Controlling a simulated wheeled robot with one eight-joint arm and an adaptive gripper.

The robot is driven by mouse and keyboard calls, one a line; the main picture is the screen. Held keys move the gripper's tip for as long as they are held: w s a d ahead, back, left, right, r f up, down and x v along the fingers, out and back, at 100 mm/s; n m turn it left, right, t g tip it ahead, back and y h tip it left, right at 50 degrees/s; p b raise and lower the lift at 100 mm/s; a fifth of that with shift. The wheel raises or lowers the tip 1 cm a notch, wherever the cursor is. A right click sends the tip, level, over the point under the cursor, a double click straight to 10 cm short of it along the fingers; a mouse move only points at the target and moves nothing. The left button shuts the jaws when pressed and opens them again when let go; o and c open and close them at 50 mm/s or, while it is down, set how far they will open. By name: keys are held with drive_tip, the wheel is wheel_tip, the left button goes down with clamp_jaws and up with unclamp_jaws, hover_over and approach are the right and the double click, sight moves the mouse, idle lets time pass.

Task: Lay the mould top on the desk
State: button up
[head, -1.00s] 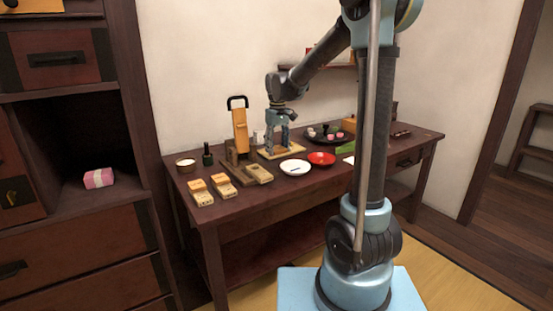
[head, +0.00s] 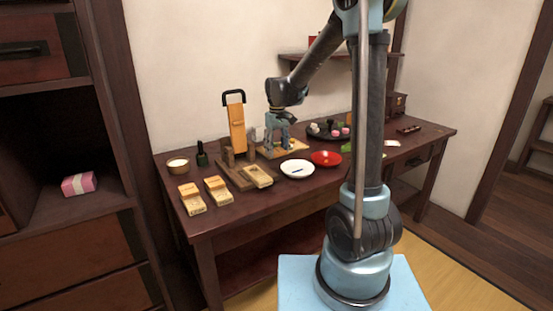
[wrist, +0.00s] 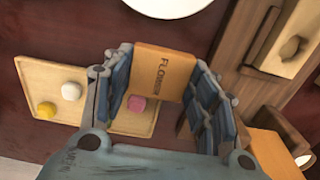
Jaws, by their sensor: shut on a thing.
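The mould top, a flat light-wood block marked "FLOWER" (wrist: 165,70), is between the fingers of my gripper (wrist: 160,88) in the wrist view. My gripper is shut on it. In the head view my gripper (head: 279,145) is low over the wooden tray (head: 298,152) on the dark desk (head: 330,180); the block is too small to make out there. The tray (wrist: 35,72) holds yellow, white and pink sweets, the pink one (wrist: 136,103) close beside the block. I cannot tell whether the block touches anything below.
A press with an upright orange lever (head: 237,128) stands left of my gripper. Two wooden moulds (head: 191,198) lie at the front left. A white plate (head: 297,169) and red dish (head: 326,158) are in front of the tray.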

sight(277, 150)
drive_tip(key=shift+f, duration=2.05)
drive_tip(key=shift+s+f, duration=0.1)
drive_tip(key=o, duration=1)
drive_tip(key=shift+c, duration=0.2)
wheel_tip(277, 150, up, 12)
drive_tip(key=shift+f, duration=0.1)
drive_tip(key=shift+s+d+r, duration=0.1)
drive_tip(key=shift+d+r, duration=0.1)
drive_tip(key=s+d+f+m+t, duration=0.1)
drive_tip(key=s+d+f+m, duration=0.1)
drive_tip(key=s+d, duration=0.85)
drive_tip(key=s+d+f+m+t, duration=0.1)
drive_tip(key=s+d+f+m, duration=0.15)
drive_tip(key=s+d, duration=0.8)
drive_tip(key=s+f+m, duration=0.2)
drive_tip(key=s+f, duration=0.4)
drive_tip(key=s, duration=0.4)
drive_tip(key=shift+s+f, duration=0.3)
